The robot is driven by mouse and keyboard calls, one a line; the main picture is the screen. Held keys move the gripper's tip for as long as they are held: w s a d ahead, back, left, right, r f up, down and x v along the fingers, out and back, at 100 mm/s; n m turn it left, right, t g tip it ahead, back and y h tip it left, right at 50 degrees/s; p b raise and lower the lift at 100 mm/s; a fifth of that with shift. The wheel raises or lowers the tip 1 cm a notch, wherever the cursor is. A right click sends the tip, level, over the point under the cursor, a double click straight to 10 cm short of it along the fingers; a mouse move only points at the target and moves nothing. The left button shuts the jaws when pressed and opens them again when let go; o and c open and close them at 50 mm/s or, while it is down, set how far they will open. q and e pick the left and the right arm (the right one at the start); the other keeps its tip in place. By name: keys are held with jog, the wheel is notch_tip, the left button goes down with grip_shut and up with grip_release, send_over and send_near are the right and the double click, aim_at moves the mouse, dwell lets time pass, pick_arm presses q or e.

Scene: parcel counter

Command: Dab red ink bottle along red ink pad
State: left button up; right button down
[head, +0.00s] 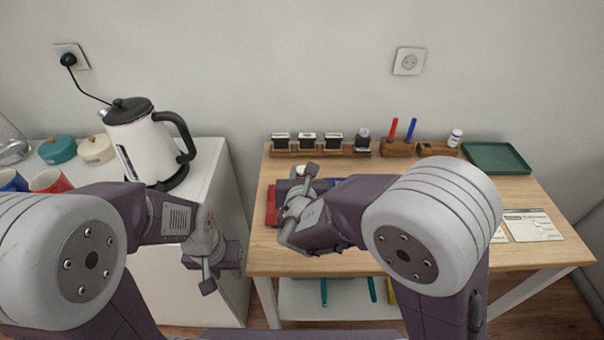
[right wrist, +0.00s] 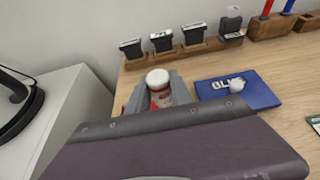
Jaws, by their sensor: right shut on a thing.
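The red ink bottle (right wrist: 160,91), with a white cap and a red and white label, is upright between the grey fingers of my right gripper (right wrist: 160,97), which is shut on it. In the head view my right gripper (head: 298,188) is over the red ink pad (head: 271,208), whose red left edge shows beside it. The gripper hides most of the pad, so I cannot tell whether the bottle touches it. My left gripper (head: 220,272) hangs empty beside the white cabinet; its finger gap is unclear.
A wooden rack (head: 290,151) with several black stamps stands behind. A green tray (head: 497,157) is at the back right. A kettle (head: 137,140) stands on the cabinet.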

jog(key=shift+f+b, duration=0.55)
dwell(0.8)
jog(key=shift+s+f+b, duration=0.15)
jog(key=shift+f+b, duration=0.1)
jog(key=shift+b, duration=0.05)
dwell(1.6)
jog(key=shift+r+p, duration=1.05)
jog(key=shift+r, duration=0.6)
jog(key=shift+r+p, duration=1.6)
jog(key=shift+r, duration=0.55)
jog(key=shift+f, duration=0.1)
